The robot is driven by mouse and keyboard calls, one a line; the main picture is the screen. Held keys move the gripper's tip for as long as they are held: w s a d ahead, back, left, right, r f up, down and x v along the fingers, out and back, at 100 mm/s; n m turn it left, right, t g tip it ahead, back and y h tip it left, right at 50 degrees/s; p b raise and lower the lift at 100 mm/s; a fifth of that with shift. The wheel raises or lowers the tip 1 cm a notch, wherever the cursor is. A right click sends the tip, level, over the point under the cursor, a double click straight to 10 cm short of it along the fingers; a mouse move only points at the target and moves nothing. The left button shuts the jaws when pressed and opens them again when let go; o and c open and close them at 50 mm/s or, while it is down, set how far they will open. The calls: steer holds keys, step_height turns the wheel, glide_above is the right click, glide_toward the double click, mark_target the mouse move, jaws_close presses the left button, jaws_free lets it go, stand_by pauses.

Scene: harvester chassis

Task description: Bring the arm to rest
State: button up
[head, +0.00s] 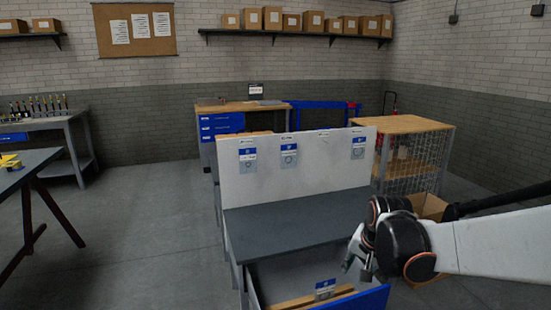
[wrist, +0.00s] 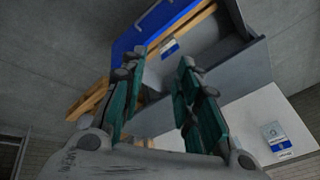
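My gripper (head: 358,262) is at the lower right of the head view, in front of the grey workbench (head: 290,222) and above its pulled-out drawer (head: 354,301). In the wrist view my gripper (wrist: 158,72) shows two green-padded fingers held apart with nothing between them. Beyond the fingertips is the blue-fronted drawer (wrist: 138,33), standing open. My white arm reaches in from the right edge of the head view.
A white back panel (head: 262,184) with several labels rises behind the bench top. A wood-topped mesh cart (head: 407,125) and a cardboard box (head: 428,205) stand to the right. Another table (head: 27,170) is at the left. The floor between is clear.

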steer(key=s+r+n+t, duration=0.1)
steer(key=s+r+n, duration=0.2)
steer(key=s, duration=0.8)
steer(key=s+a+r+n+t, duration=0.1)
steer(key=s+r+n, duration=0.2)
steer(key=s, duration=0.8)
steer(key=shift+s+a+r+n+t, duration=0.2)
steer(key=shift+s+r+n+t, duration=0.15)
steer(key=shift+n, duration=0.35)
steer(key=shift+w, duration=0.15)
